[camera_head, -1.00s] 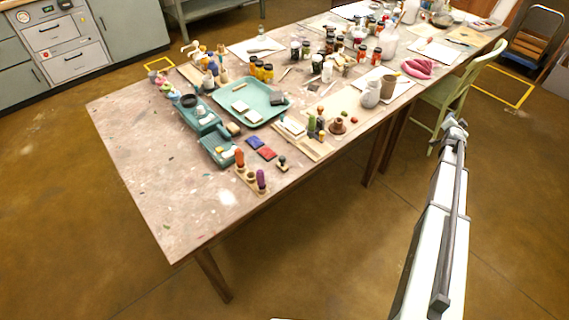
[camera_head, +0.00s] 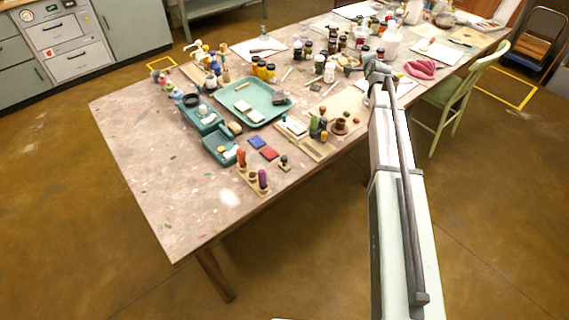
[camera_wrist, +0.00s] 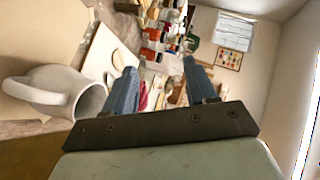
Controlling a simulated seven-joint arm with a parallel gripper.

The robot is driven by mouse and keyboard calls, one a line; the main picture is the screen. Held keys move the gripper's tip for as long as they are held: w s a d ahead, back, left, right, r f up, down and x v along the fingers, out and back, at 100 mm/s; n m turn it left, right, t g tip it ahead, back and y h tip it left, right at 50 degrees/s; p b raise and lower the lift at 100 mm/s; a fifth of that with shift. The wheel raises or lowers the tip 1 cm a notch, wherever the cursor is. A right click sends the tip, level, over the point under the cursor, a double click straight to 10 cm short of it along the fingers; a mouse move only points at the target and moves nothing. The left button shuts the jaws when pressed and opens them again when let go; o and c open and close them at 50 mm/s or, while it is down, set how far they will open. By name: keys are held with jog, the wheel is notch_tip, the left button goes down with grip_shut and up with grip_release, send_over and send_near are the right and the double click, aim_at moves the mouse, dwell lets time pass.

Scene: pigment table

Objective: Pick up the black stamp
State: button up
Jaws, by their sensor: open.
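A small stamp (camera_head: 284,160) with a dark, nearly black knob stands on a light wooden square near the table's front edge in the head view. It lies right of the red and blue pads, and its exact colour is hard to tell at this size. My gripper (camera_wrist: 160,82) shows in the wrist view with its two blue-grey fingers apart and nothing between them. In the head view my arm reaches over the table's right part, well right of and beyond the stamp. The stamp cannot be made out in the wrist view.
A pale mug (camera_wrist: 58,92) is close to my gripper's left. The table's left front (camera_head: 165,185) is mostly clear.

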jog(key=s+a+r+m+g+y, duration=0.15)
jog(key=s+a, duration=0.35)
jog(key=a, duration=0.7)
jog(key=m+g, duration=0.9)
jog(key=g, duration=0.2)
send_near(285, 157)
jog(key=shift+y, duration=0.35)
jog(key=shift+d+x, duration=0.15)
jog(key=shift+x, duration=1.45)
jog(key=shift+d+x, duration=0.1)
jog(key=shift+x, duration=4.1)
jog(key=shift+d, duration=0.1)
jog(key=shift+c, duration=0.3)
grip_shut()
